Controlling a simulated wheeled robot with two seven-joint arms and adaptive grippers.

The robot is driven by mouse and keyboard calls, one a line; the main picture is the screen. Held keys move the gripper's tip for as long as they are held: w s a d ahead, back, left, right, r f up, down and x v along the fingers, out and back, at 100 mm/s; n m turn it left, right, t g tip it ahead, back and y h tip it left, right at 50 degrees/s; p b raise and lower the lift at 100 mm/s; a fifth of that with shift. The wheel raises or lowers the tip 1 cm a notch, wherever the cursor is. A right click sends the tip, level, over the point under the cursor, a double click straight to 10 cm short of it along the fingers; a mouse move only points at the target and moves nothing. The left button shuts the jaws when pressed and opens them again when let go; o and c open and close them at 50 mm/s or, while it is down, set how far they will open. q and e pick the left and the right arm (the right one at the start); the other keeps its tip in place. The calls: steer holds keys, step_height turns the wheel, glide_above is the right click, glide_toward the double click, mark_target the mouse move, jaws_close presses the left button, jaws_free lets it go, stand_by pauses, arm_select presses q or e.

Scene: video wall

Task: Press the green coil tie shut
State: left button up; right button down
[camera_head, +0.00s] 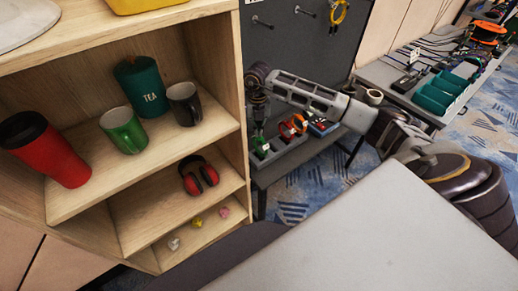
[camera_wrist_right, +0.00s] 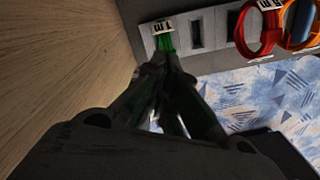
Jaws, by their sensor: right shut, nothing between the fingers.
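The green coil tie (camera_wrist_right: 165,42) sits in a grey holder (camera_wrist_right: 194,32) on the low shelf, with a white label at its top. In the head view it is a small green patch (camera_head: 262,147) below my right gripper (camera_head: 259,122), beside the bookcase's right side. My right gripper is shut and empty. In the right wrist view its fingertips (camera_wrist_right: 163,66) come together right at the lower end of the green tie and hide part of it. I cannot tell whether they touch it. My left gripper is not in view.
A red coil tie (camera_wrist_right: 258,30) and an orange one (camera_wrist_right: 298,28) sit to the right of the green tie. The wooden bookcase (camera_head: 234,60) stands close on the left, holding mugs, a tumbler (camera_head: 45,150) and earmuffs (camera_head: 198,175). Patterned floor (camera_head: 295,207) lies open below.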

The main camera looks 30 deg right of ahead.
steer(key=shift+r+p, duration=0.8)
steer(key=shift+r, duration=0.85)
steer(key=shift+s+f, duration=0.1)
